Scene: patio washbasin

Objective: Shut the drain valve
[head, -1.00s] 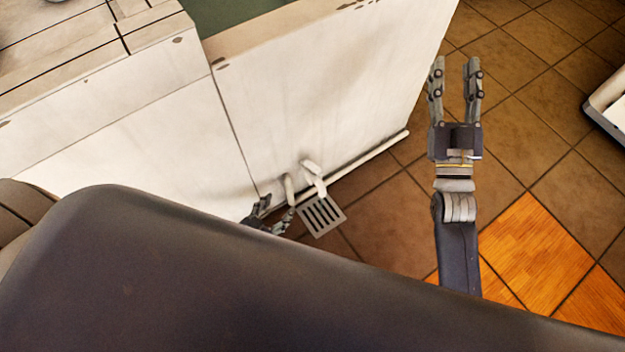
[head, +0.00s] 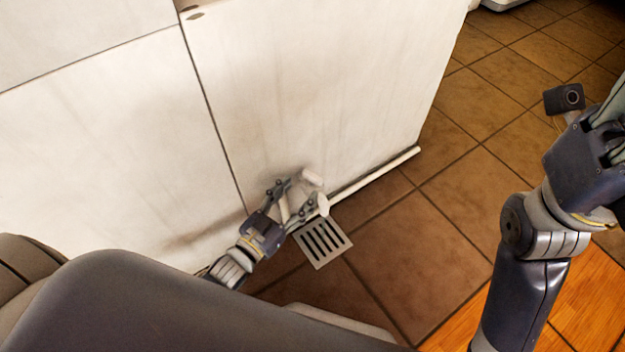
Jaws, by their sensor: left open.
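The drain valve's small white lever (head: 312,177) sticks out low on the white basin wall, by the white pipe (head: 375,173) that runs along the wall's foot. My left gripper (head: 297,196) is at the valve, with its open fingers on either side of the valve's white parts. The fingers hide part of the valve, and I cannot tell whether they touch it. My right gripper (head: 592,160) is at the right edge, away from the valve; its fingers are mostly cut off.
A metal floor grate (head: 323,243) lies just below the valve. The white wall (head: 300,90) stands close behind the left gripper. The brown tiled floor (head: 480,210) is open to the right of the wall. My dark body covers the lower left.

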